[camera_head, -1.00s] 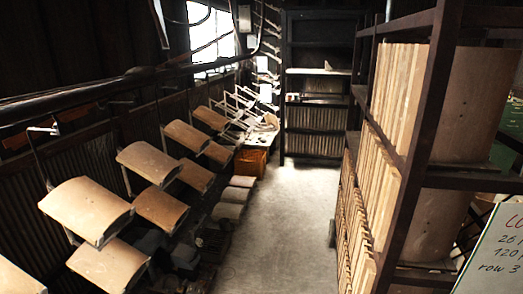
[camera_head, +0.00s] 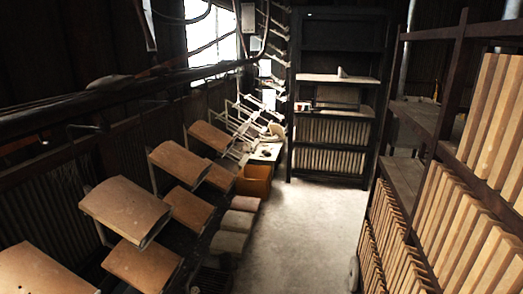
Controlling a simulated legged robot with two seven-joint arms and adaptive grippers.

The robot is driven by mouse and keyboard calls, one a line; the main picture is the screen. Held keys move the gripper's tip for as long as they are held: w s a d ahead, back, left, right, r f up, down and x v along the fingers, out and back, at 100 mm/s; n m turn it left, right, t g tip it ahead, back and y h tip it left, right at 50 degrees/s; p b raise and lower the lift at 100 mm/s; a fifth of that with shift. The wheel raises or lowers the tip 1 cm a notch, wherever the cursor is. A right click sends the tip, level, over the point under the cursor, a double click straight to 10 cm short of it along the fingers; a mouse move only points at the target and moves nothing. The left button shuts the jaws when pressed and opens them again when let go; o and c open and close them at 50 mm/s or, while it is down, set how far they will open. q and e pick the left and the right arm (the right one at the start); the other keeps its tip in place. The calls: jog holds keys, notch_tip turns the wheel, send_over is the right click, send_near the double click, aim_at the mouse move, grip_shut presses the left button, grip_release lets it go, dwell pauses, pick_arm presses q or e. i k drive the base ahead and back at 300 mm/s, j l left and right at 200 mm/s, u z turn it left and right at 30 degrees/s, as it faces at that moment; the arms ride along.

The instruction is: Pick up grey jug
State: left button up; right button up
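I cannot make out a grey jug for certain. A small pale object (camera_head: 341,72) stands on a shelf of the dark rack at the far end, too small to identify. Neither of my grippers is in view.
Curved tan tiles (camera_head: 126,208) hang on conveyor frames along the left. An orange-brown crate (camera_head: 254,181) and grey rounded blocks (camera_head: 230,243) lie on the floor's left side. Shelving with upright boards (camera_head: 476,240) lines the right. The pale aisle floor (camera_head: 312,225) between is clear.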

aim_at(226, 260)
jog(key=i+l+z, duration=0.1)
jog(key=i, duration=0.95)
jog(key=i+l+z, duration=0.1)
jog(key=i, duration=1)
